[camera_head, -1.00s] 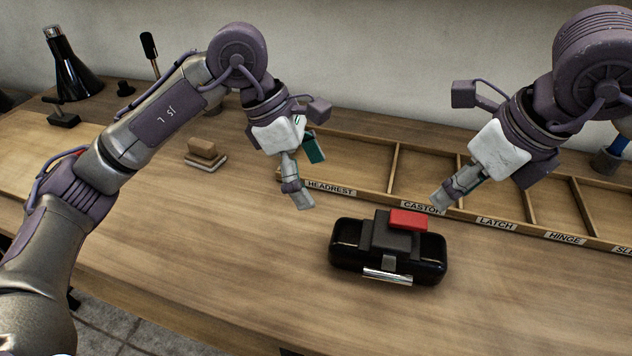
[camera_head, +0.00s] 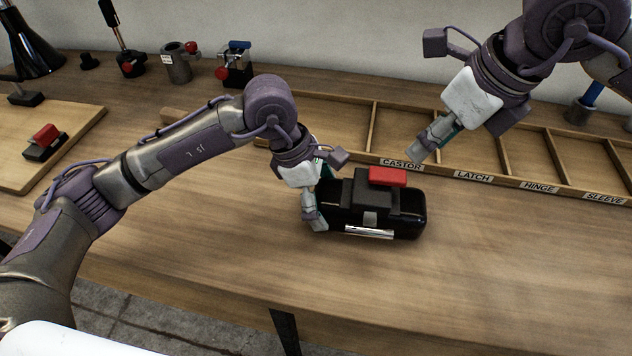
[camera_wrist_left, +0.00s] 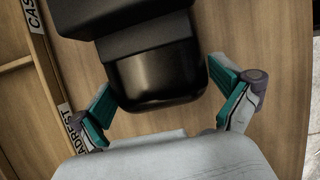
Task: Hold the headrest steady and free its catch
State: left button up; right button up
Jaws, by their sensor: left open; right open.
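The black headrest (camera_head: 408,222) lies on the bench, with a dark block on its middle, a red catch (camera_head: 388,176) on top and a shiny metal bar (camera_head: 369,233) at its front. My left gripper (camera_head: 318,208) is at the headrest's left end. In the left wrist view the open fingers (camera_wrist_left: 168,108) stand on either side of the glossy headrest end (camera_wrist_left: 160,75), with a gap visible at each side. My right gripper (camera_head: 420,152) is open and empty, above and behind the headrest, to the right of the red catch.
A wooden compartment tray (camera_head: 500,181) with labels runs along the back, behind the headrest. A cutting board (camera_head: 75,135) with a small red-topped block (camera_head: 45,140) is at the left. Tools stand along the wall. The bench front is clear.

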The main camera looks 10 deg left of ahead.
pick_arm(q)
jog(key=shift+d+f, duration=0.1)
jog(key=shift+f, duration=0.2)
jog(key=c, duration=1.6)
jog(key=shift+o, duration=0.2)
